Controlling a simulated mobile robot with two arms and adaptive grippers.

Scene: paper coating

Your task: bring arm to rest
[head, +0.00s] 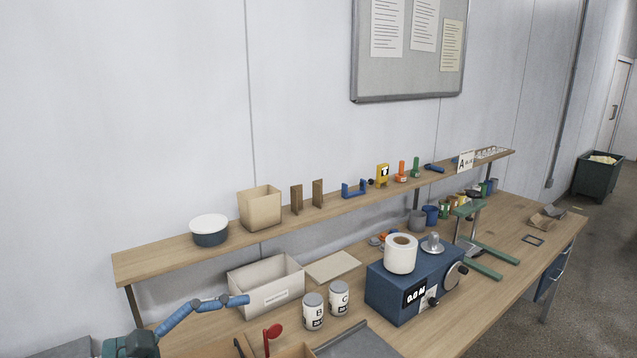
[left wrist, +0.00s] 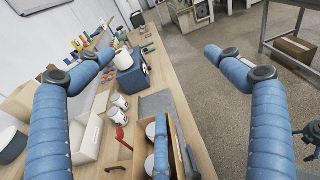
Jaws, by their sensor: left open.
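My left gripper (head: 235,301) comes in at the lower left of the head view, with a blue jointed finger reaching to the right. In the left wrist view my left gripper (left wrist: 158,56) has its blue fingers spread wide, with nothing between them. A third blue finger shows at the lower middle of that view. The gripper appears above the front left of the workbench (head: 440,340), near the white bin (head: 265,298) and the red flag-shaped piece (head: 271,333); its height above them is unclear. My right gripper is not seen.
Cans B (head: 313,316) and C (head: 339,300) stand beside the bin. A blue machine (head: 385,292) with a white roll (head: 401,254) stands further right. A raised shelf (head: 150,262) holds a bowl (head: 209,233) and tan box (head: 259,210).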

